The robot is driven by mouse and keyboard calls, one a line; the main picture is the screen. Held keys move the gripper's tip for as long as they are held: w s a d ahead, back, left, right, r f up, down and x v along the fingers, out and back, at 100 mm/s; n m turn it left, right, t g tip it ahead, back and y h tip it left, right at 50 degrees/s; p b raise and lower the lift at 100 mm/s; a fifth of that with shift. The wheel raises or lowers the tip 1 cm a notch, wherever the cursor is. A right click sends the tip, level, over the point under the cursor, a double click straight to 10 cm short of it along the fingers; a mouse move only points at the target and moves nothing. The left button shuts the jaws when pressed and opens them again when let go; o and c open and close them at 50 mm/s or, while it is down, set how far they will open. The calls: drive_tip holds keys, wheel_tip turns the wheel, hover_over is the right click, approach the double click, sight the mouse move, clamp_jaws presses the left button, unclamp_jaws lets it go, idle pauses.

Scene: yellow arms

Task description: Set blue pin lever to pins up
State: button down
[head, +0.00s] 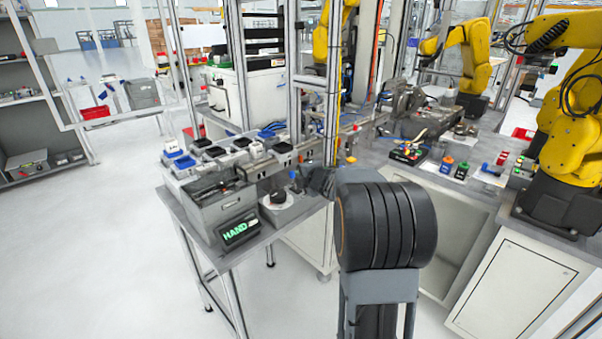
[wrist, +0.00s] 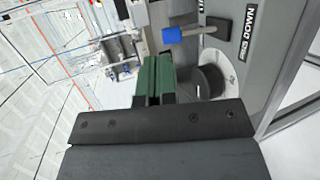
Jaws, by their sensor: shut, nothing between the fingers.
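The blue pin lever (wrist: 172,35) shows in the wrist view as a blue knob on a metal rod that runs right towards a grey panel. A dark plate beside the rod reads "DOWN" (wrist: 249,30); part of its text is hard to read. In the head view the blue knob (head: 293,174) is small, just left of my wrist. My gripper (wrist: 154,62) has green fingers, shut and empty. In the wrist view its tips lie just below and left of the blue knob, apart from it in the picture. In the head view my own arm mostly hides the gripper.
A black round knob on a white disc (head: 280,202) stands close by, right of my fingers in the wrist view (wrist: 208,82). A box with a green "HAND" display (head: 238,231) sits at the table's front corner. Grey trays (head: 222,205) stand left. Posts rise behind.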

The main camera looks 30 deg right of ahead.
drive_tip(key=v, duration=1)
drive_tip(key=shift+p, duration=0.3)
drive_tip(key=shift+s, duration=0.1)
